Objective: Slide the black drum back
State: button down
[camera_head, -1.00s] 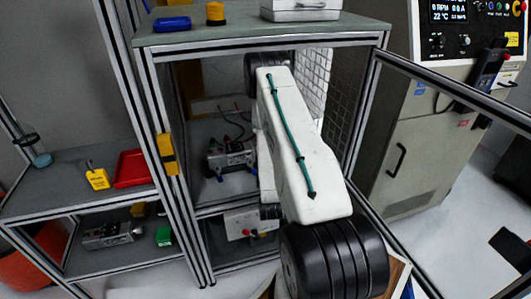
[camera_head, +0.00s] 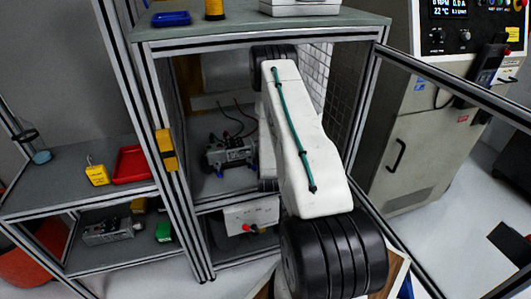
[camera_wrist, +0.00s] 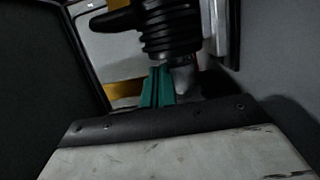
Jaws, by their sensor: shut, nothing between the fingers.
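In the wrist view a black ribbed, rounded body (camera_wrist: 170,28), which looks like the black drum, hangs at the top of the picture with a black arm-like part to its left. My gripper (camera_wrist: 158,72) shows as two teal fingers held together, with nothing between them. Its tips are right at the lower edge of the ribbed body; I cannot tell whether they touch. In the head view my white arm reaches into the frame cabinet and hides my gripper. I cannot pick out the drum there.
A silver device (camera_head: 228,152) with blue feet stands on the cabinet's inner shelf. Below is a white box (camera_head: 251,214) with a red button. Aluminium posts (camera_head: 165,190) bound the opening. A side shelf holds a red tray (camera_head: 133,165) and a yellow padlock (camera_head: 97,175).

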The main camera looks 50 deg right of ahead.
jog(key=shift+d, duration=0.1)
jog(key=shift+s+d, duration=0.45)
jog(key=shift+d, duration=0.35)
jog(key=shift+s+d, duration=0.5)
jog(key=shift+d, duration=0.25)
jog(key=shift+s+d, duration=0.45)
jog(key=shift+d, duration=0.35)
jog(key=v, duration=1)
jog(key=shift+a, duration=0.1)
